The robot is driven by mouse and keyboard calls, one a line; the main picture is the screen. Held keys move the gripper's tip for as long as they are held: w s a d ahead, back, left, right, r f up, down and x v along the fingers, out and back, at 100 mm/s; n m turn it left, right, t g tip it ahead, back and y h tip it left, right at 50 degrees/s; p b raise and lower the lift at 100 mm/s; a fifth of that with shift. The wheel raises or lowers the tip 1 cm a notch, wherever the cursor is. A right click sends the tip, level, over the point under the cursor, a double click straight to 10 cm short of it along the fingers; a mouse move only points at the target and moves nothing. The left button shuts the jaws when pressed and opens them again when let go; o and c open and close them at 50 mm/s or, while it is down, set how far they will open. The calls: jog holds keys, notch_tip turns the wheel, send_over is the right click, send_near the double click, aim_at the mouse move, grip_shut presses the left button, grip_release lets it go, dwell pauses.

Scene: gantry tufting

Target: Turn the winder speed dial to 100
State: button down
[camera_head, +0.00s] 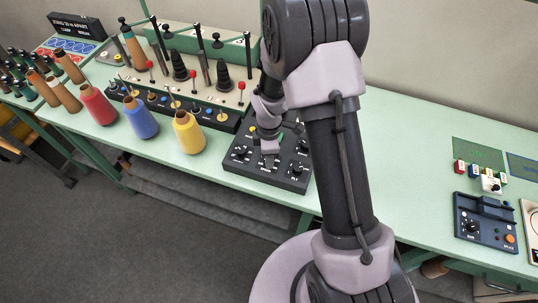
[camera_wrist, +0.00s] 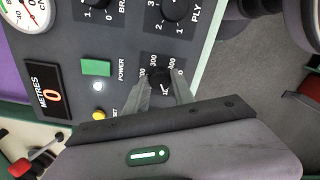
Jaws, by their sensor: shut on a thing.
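The dark winder control panel (camera_head: 262,181) lies on the green bench, and it also shows in the wrist view (camera_wrist: 128,45). A black dial (camera_wrist: 158,88) with a scale that includes 300 and 400 sits on it; I take it as the speed dial, though its name is hidden. My gripper (camera_wrist: 161,92) is shut on this dial, one finger on each side. In the head view my gripper (camera_head: 268,153) reaches down onto the panel. The dial's pointer reading is too unclear to tell, and the lower scale is partly covered by the fingers.
On the panel are a PLY dial (camera_wrist: 175,8), a green POWER button (camera_wrist: 96,67), a yellow button (camera_wrist: 98,114), a METRES display (camera_wrist: 50,95) and a gauge (camera_wrist: 28,12). Red, blue and yellow (camera_head: 188,132) yarn cones stand left. A blue splicer unit (camera_head: 485,222) lies right.

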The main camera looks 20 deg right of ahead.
jog(key=c, duration=1.1)
grip_release()
jog(key=shift+o, duration=0.2)
notch_tip(320, 180, up, 18)
jog(key=p, duration=0.3)
jog(key=shift+f+p, duration=0.25)
jog(key=shift+p, duration=0.15)
